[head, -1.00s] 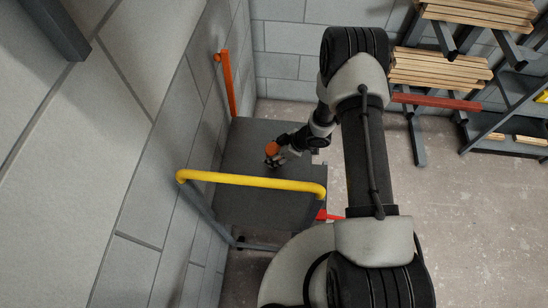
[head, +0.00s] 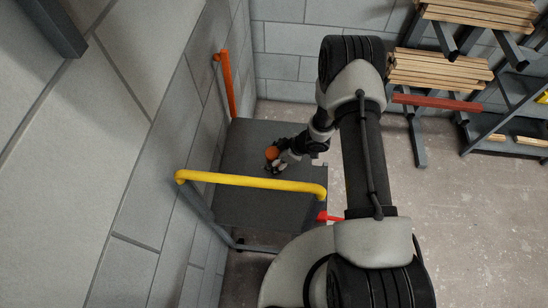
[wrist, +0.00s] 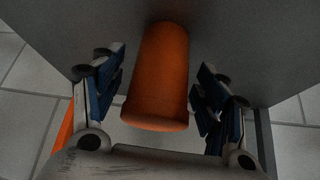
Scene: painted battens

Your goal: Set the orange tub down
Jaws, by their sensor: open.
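The orange tub (head: 271,153) is on the dark grey platform (head: 245,145) beside the block wall. In the wrist view the tub (wrist: 158,80) lies between the fingers of my gripper (wrist: 158,105), its near end toward my palm. My gripper (head: 276,163) is open, with a gap on each side between the tub and the blue-padded fingers. The tub's far end meets the grey surface in the wrist view; the exact contact is hard to see.
A yellow rail (head: 250,181) crosses the near side of the platform. An orange upright bar (head: 228,85) stands by the wall at the back. A rack with timber battens (head: 440,70) stands at the back right. Bare floor (head: 460,220) lies to the right.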

